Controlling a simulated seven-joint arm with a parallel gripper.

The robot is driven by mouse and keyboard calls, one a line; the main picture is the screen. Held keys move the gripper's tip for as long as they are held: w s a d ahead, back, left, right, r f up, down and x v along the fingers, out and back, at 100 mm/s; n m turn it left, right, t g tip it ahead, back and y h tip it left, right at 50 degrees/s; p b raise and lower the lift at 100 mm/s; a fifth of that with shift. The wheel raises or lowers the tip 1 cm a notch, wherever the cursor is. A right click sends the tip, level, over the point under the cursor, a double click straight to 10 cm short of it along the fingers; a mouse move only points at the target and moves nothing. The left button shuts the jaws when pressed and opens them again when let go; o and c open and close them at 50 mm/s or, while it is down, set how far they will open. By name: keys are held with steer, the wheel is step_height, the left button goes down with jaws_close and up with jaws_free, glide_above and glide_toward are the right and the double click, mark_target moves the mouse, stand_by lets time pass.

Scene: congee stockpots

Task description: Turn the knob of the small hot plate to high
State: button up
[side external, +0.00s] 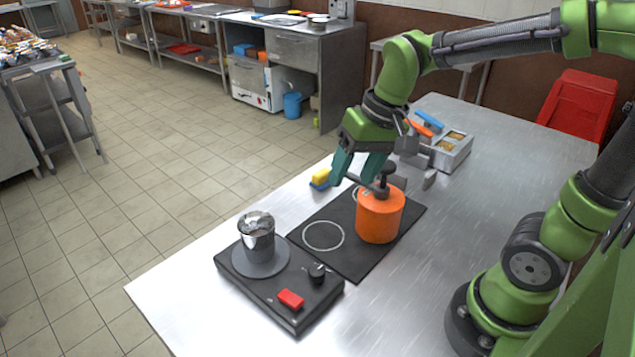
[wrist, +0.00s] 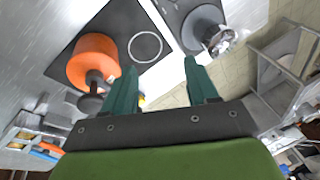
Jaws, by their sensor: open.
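The small hot plate (side external: 248,298) is a black box at the near edge of the steel table, with a round grey burner. A shiny metal pot (side external: 257,238) stands on the burner. The black knob (side external: 317,271) is on its top, beside a red switch (side external: 290,299). In the wrist view the burner (wrist: 200,25) shows at the top, and the knob is out of that frame. My gripper (side external: 357,184) is open and empty, above the far side of the black mat, behind the orange pot and well away from the knob. Its teal fingers (wrist: 156,75) are spread in the wrist view.
A yellow and blue sponge (side external: 320,179) lies at the table edge. A metal container (side external: 453,150) stands behind. The right of the table is bare.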

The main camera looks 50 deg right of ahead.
mark_target(317, 270)
steer(key=w+a+f+m+g+y, duration=0.1)
steer(key=w+a+f+m+g, duration=0.1)
steer(key=w+a+m+g, duration=0.3)
steer(key=shift+n+g, duration=0.4)
steer(key=shift+g, duration=0.1)
steer(key=x, duration=1.5)
steer(key=shift+f, duration=0.2)
steer(key=c, duration=1)
